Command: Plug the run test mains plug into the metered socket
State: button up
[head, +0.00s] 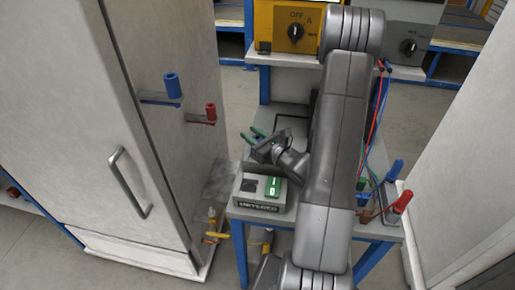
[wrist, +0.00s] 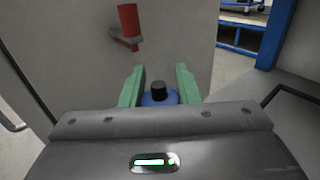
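The metered socket is a low grey box (head: 258,206) labelled METERED at the front left of the small table. It has a dark outlet on top and a green switch (head: 272,187). My gripper (head: 254,135) is just behind the box, its two green fingers pointing left. In the wrist view the fingers (wrist: 160,88) stand apart. A round blue thing with a black top (wrist: 158,97), possibly the mains plug, shows between them. Its lower part is hidden by my gripper. I cannot tell whether the fingers grip it or it sits below them.
A yellow unit with an OFF dial (head: 287,28) stands behind. Red and blue leads run down the table's right side to blue (head: 396,169) and red (head: 402,201) connectors.

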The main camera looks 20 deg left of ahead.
jog(key=c, duration=0.3)
jog(key=shift+r, duration=0.1)
